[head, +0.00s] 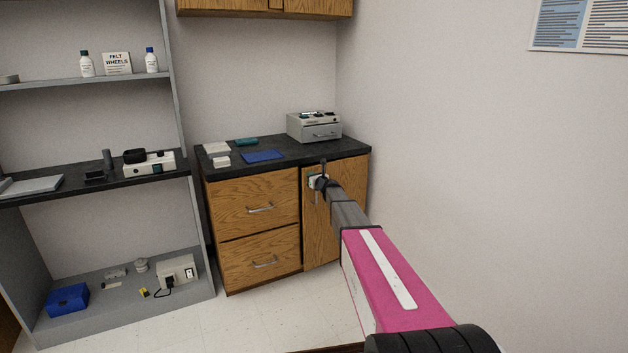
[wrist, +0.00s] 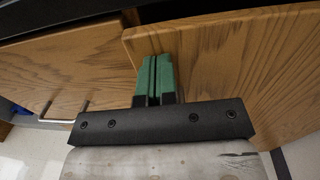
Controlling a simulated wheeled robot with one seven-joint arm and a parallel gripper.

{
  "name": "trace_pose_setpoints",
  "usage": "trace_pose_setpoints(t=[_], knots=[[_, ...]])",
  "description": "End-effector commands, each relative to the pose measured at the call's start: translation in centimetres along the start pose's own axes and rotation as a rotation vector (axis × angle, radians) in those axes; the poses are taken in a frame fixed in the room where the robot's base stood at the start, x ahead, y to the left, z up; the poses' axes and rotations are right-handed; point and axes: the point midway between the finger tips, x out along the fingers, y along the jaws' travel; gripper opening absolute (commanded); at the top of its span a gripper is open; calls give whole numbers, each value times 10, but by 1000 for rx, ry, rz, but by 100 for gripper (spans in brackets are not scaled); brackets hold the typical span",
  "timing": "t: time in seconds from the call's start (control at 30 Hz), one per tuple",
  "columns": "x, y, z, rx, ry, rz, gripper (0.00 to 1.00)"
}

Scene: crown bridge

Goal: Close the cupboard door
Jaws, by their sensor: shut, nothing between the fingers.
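The wooden cupboard door (head: 322,232) is on the right of the low cabinet, beside two drawers. In the wrist view the door (wrist: 235,60) fills the right side. Its near edge stands a little proud of the drawer front, with a dark gap along the top, so it looks slightly ajar. My gripper (head: 313,181) is at the upper part of the door. In the wrist view its green fingers (wrist: 155,72) are together and empty, against or just in front of the door face near its upper left corner. I cannot tell whether they touch. My arm hides part of the door.
The drawers (head: 258,210) left of the door are shut and have metal handles. The dark worktop (head: 290,157) above carries a grey box (head: 314,127) and a blue mat (head: 262,156). A wall (head: 460,150) stands close on the right. Grey shelving (head: 185,150) is at left.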

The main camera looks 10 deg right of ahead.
Motion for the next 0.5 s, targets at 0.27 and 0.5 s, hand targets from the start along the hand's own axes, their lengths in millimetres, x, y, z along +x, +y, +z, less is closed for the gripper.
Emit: trace_pose_setpoints(t=[0.27,0.5], knots=[[0,0,0,0,0,0,0],[32,-2,0,-1,-1,2,0]])
